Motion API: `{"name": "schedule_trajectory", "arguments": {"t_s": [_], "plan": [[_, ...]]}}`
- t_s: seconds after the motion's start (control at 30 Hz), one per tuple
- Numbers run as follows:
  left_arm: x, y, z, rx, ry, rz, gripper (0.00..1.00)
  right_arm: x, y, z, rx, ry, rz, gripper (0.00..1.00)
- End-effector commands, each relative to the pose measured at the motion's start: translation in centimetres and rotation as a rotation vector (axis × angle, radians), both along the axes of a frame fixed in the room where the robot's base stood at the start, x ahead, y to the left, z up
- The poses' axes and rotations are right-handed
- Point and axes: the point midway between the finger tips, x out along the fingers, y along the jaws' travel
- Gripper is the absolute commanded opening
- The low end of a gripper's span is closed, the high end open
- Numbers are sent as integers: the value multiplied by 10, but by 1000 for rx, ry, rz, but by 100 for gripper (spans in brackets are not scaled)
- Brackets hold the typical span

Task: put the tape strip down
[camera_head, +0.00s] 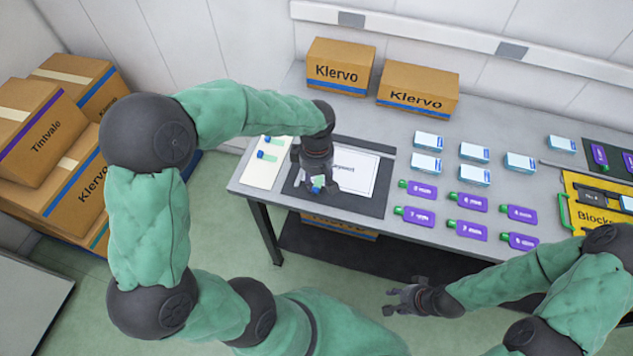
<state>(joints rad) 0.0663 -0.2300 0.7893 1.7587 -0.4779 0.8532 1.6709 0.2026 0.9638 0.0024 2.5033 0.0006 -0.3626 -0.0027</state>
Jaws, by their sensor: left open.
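I cannot tell whether the strip touches the sheet. Two more green strips with blue ends lie on the cream card (258,175) to the left. My right gripper (390,301) is open and empty, out in front of the table's front edge.
Two Klervo cartons (340,66) stand at the back. A yellow Blocks case (590,212) is at the right. More cartons (75,180) are stacked at far left.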

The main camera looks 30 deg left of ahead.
Motion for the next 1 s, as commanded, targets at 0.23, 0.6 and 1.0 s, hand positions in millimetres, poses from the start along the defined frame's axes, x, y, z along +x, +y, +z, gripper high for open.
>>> {"name": "schedule_trajectory", "arguments": {"t_s": [0.23,0.6,1.0], "plan": [[0,0,53,0,-3,-1,42,0,0,16,0,0,0,40],[-1,-1,79,0,0,-1,42,0,0,22,0,0,0,40],[0,-1,79,0,0,-1,42,0,0,22,0,0,0,40]]}}
